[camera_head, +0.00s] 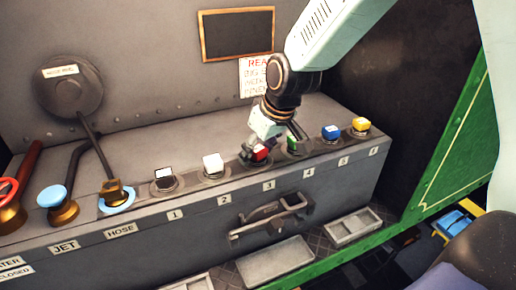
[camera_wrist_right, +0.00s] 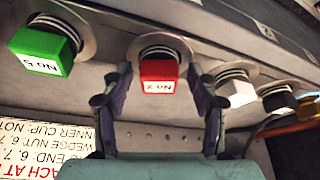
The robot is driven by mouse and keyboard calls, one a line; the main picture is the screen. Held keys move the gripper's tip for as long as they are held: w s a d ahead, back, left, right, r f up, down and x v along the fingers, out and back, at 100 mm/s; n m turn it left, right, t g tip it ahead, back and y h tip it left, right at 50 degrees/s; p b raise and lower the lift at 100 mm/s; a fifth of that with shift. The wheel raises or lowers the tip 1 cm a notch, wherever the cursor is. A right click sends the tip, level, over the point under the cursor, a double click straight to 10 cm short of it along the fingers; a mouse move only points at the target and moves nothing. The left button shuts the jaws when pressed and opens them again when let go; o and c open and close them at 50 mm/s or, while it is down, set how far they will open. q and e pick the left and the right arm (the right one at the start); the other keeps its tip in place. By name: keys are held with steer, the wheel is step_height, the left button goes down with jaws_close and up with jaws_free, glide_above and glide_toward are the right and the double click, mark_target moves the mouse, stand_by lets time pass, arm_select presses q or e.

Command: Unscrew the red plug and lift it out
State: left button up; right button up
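The red plug (camera_head: 260,154) sits in the row of plugs along the front of the grey chest. In the right wrist view the red plug (camera_wrist_right: 158,72) has a square head labelled "No X". Its banded black-and-white shank shows between the head and a round metal collar (camera_wrist_right: 160,44). My right gripper (camera_head: 257,150) is down at the red plug from above. In the right wrist view its two fingers (camera_wrist_right: 160,88) stand on either side of the head, with a narrow gap on each side. My left gripper is in neither view.
A white plug (camera_head: 213,164) and a green plug (camera_head: 293,143) stand close on either side. Black (camera_head: 164,174), blue (camera_head: 331,132) and yellow (camera_head: 361,124) plugs share the row. Levers (camera_head: 95,150) rise at the left. A handle (camera_head: 270,213) juts from the chest front.

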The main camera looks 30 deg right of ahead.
steer(key=shift+w+d+f, duration=0.1)
steer(key=shift+w+d, duration=0.05)
steer(key=shift+w, duration=0.05)
steer(key=shift+c, duration=1.4)
steer(key=c, duration=0.3)
steer(key=shift+a, duration=0.2)
steer(key=c, duration=0.3)
steer(key=shift+s+d, duration=0.1)
jaws_close()
steer(key=shift+d, duration=0.1)
